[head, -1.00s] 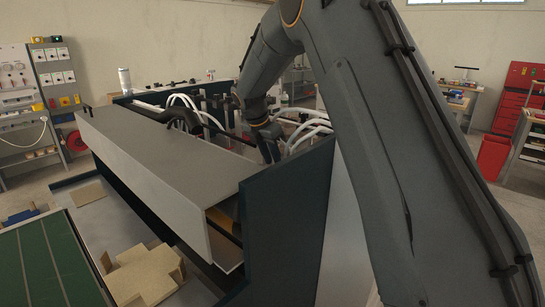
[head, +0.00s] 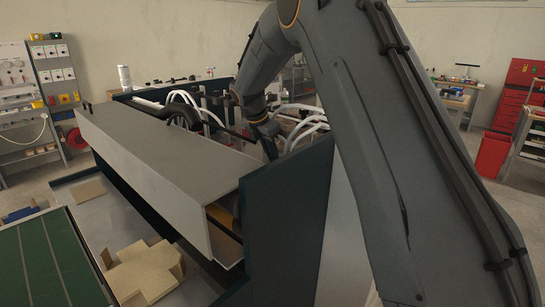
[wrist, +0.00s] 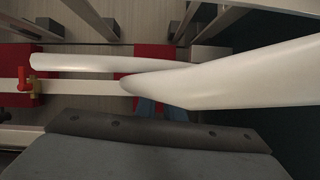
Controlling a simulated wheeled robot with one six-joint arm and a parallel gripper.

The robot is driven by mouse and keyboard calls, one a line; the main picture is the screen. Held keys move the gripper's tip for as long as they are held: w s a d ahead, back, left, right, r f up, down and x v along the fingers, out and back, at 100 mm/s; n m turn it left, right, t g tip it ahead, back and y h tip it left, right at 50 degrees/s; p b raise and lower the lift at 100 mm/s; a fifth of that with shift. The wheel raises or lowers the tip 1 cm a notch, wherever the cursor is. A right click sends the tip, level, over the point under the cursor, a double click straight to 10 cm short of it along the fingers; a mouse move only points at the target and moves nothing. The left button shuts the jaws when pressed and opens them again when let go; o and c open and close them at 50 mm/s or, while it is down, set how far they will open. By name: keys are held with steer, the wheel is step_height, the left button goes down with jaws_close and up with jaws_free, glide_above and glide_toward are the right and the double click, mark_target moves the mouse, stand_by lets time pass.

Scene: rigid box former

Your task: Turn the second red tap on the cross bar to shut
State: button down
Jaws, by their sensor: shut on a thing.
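My gripper (head: 269,150) reaches down behind the dark end panel of the machine in the head view; its tips are hard to make out there. In the wrist view its blue fingertips (wrist: 162,110) are close together at a red block (wrist: 152,78) on the pale cross bar (wrist: 85,86). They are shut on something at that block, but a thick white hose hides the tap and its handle. Another red tap (wrist: 25,72) with a brass body sits on the bar at the far left of the wrist view, clear of my gripper.
Thick white hoses (wrist: 240,75) cross close over the bar. A grey plate with bolts (wrist: 160,135) fills the lower wrist view. In the head view, a long grey cover (head: 165,150) lies left of my arm and the dark end panel (head: 285,220) stands in front.

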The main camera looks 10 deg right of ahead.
steer(key=m+g+b, duration=0.1)
steer(key=m, duration=0.3)
steer(key=shift+s+h, duration=0.1)
steer(key=shift+h, duration=0.3)
steer(key=m+g+b, duration=0.1)
steer(key=m+g, duration=0.1)
steer(key=m, duration=0.2)
steer(key=shift+s+m, duration=0.15)
steer(key=shift+m, duration=0.25)
steer(key=m+g, duration=0.1)
steer(key=m, duration=0.1)
steer(key=m+y+b, duration=0.1)
steer(key=m, duration=0.1)
steer(key=shift+s+g, duration=0.2)
steer(key=shift+g, duration=0.2)
steer(key=shift+s+a+m+g+y+b, duration=0.1)
steer(key=shift+m+g+y+b, duration=0.2)
steer(key=shift+m, duration=0.7)
steer(key=shift+s+a+m+g+y+b, duration=0.1)
steer(key=shift+m+g+y+b, duration=0.2)
steer(key=shift+m, duration=0.7)
steer(key=c, duration=1.9)
jaws_free()
steer(key=shift+o, duration=0.2)
steer(key=shift+r, duration=0.1)
